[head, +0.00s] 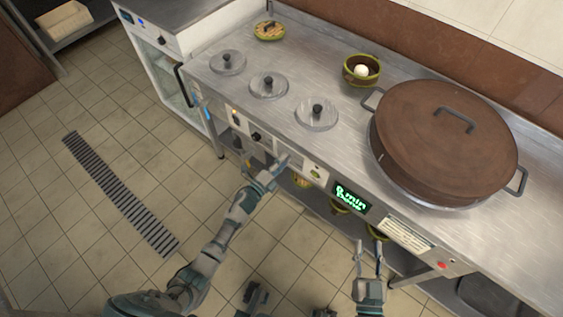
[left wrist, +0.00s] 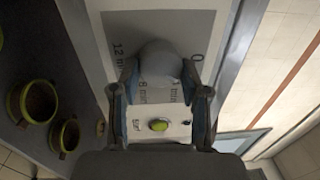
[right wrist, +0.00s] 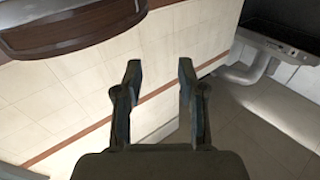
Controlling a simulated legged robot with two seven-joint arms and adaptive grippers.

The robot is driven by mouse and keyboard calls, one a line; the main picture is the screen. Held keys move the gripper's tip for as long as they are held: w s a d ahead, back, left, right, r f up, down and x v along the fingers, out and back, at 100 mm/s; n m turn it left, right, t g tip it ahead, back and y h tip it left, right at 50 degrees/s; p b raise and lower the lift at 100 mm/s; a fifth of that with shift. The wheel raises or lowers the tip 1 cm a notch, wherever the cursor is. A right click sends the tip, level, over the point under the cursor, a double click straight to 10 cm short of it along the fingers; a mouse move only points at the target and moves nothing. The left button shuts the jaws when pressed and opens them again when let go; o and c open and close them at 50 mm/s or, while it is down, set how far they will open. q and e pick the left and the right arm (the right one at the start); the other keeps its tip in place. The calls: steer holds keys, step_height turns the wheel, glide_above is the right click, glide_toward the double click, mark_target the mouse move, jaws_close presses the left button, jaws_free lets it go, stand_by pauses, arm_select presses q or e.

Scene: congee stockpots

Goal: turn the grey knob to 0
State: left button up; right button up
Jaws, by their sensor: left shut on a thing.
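The grey knob (left wrist: 160,62) is a rounded knob on a grey dial plate (left wrist: 118,22) in the left wrist view. The plate carries the marks 12 min, 8 min, 4 min and 0, with 0 at the upper right. My left gripper (left wrist: 160,82) is shut on the knob, one finger on each side. The fingers hide part of the marks, and I cannot tell where the knob points. In the head view my left gripper (head: 278,164) is at the counter's front panel, and the knob is hidden there. My right gripper (head: 369,252) is open and empty in front of the counter.
A green-lit display (head: 350,198) with text including "min" is right of my left gripper. A green button (left wrist: 159,125) sits below the dial. A big brown-lidded pot (head: 440,145) stands on the steel counter (head: 330,155). Bowls (left wrist: 38,100) stand on the lower shelf.

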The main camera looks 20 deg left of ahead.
arm_select(q)
steer(key=shift+s+a+f+n+y+p, duration=0.15)
steer(key=shift+n+p, duration=0.45)
steer(key=shift+n, duration=1.35)
steer(key=shift+w+d+f+n+y+p, duration=0.15)
steer(key=shift+n+p, duration=0.4)
steer(key=shift+n, duration=1.4)
arm_select(e)
step_height(320, 180, down, 6)
steer(key=s+d+g+h, duration=0.1)
steer(key=s+g, duration=0.1)
steer(key=g, duration=0.2)
steer(key=shift+d+g, duration=0.2)
steer(key=shift+g, duration=0.2)
arm_select(q)
steer(key=shift+s+r, duration=0.1)
steer(key=o, duration=0.9)
steer(key=shift+o, duration=1.2)
steer(key=shift+a, duration=0.1)
arm_select(e)
steer(key=shift+w+a+f, duration=0.1)
steer(key=shift+w, duration=0.1)
arm_select(q)
steer(key=shift+r, duration=0.15)
